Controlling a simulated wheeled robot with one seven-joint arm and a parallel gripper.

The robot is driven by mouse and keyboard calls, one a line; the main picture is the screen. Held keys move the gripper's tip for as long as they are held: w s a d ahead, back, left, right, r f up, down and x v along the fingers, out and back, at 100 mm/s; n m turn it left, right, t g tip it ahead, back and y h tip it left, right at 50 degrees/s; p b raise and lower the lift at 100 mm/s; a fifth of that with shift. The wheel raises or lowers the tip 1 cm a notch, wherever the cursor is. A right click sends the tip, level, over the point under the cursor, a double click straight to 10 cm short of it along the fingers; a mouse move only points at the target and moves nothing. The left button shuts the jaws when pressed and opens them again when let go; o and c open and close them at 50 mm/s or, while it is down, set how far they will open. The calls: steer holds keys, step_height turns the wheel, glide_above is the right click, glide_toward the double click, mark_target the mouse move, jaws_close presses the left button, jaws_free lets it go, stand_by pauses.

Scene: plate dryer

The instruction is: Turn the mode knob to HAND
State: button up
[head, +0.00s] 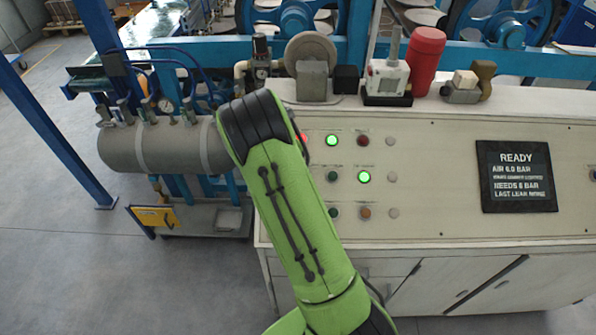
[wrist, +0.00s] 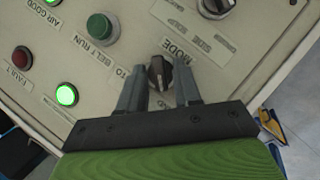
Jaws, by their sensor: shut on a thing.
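The mode knob (wrist: 157,72) is a small dark knob on the cream panel, with the word MODE printed beside it in the wrist view. My gripper (wrist: 160,75) has its two grey fingers on either side of the knob, shut on it. The position labels near the knob are partly covered by the fingers, and I cannot tell which one it points to. In the head view my green arm hides the knob and the gripper.
Another dark knob (wrist: 215,7) sits at the top of the wrist view. A green button (wrist: 102,28) and a lit green lamp (wrist: 66,95) are nearby. A dark display (head: 516,177) reads READY. A red canister (head: 425,61) stands on the cabinet top.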

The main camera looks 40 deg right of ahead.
steer(key=o, duration=0.7)
steer(key=p+v, duration=0.1)
steer(key=v, duration=1.4)
steer(key=shift+r+p, duration=0.35)
steer(key=shift+r, duration=0.05)
steer(key=shift+a, duration=0.1)
steer(key=s+a+r+t+y, duration=0.1)
steer(key=s+a, duration=0.3)
steer(key=s, duration=0.4)
steer(key=s+a+r+t+y, duration=0.2)
steer(key=s+a+r+t, duration=0.1)
steer(key=s, duration=0.6)
steer(key=s+a+r+t+y, duration=0.1)
steer(key=s+a+r+t, duration=0.2)
steer(key=s+a, duration=0.4)
steer(key=shift+s+r+m, duration=0.3)
steer(key=shift+s+r, duration=0.1)
steer(key=shift+s, duration=0.4)
